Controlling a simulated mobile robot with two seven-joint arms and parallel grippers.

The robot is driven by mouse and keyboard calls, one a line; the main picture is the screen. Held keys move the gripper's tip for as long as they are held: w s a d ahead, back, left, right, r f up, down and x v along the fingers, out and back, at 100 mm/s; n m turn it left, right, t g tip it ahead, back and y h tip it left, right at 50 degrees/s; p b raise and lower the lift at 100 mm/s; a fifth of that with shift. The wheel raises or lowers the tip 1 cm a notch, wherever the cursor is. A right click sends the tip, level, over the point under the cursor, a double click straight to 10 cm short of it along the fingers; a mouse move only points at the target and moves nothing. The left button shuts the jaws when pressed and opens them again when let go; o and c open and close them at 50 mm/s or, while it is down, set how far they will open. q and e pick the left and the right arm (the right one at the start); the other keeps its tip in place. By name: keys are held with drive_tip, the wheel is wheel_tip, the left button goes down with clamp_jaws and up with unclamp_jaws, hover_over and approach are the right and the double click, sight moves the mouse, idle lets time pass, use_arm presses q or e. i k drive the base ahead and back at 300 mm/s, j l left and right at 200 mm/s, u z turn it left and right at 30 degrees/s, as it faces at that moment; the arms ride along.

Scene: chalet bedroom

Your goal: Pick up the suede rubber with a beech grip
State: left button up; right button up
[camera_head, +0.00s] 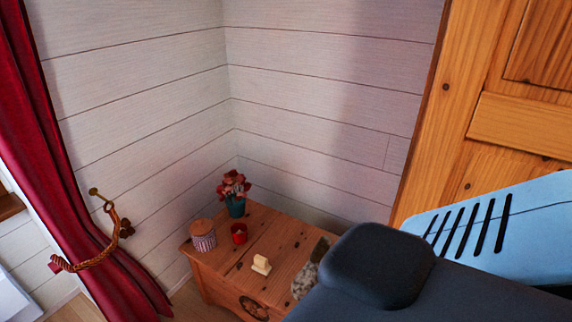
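A small pale, wood-coloured block with a raised part (261,265) lies on top of the wooden chest (225,270), near its front edge. It looks like the suede rubber with a beech grip, but it is too small to make out any suede. Nothing touches it. Neither of my grippers is in view.
A striped lidded jar (203,236), a red candle holder (239,234) and a teal pot of red flowers (235,205) stand behind the block. A grey mottled object (304,281) lies to its right. Dark and light-blue shapes, possibly mine, hide the chest's right end.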

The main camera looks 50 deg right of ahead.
sight(260, 265)
drive_tip(key=z, duration=1.3)
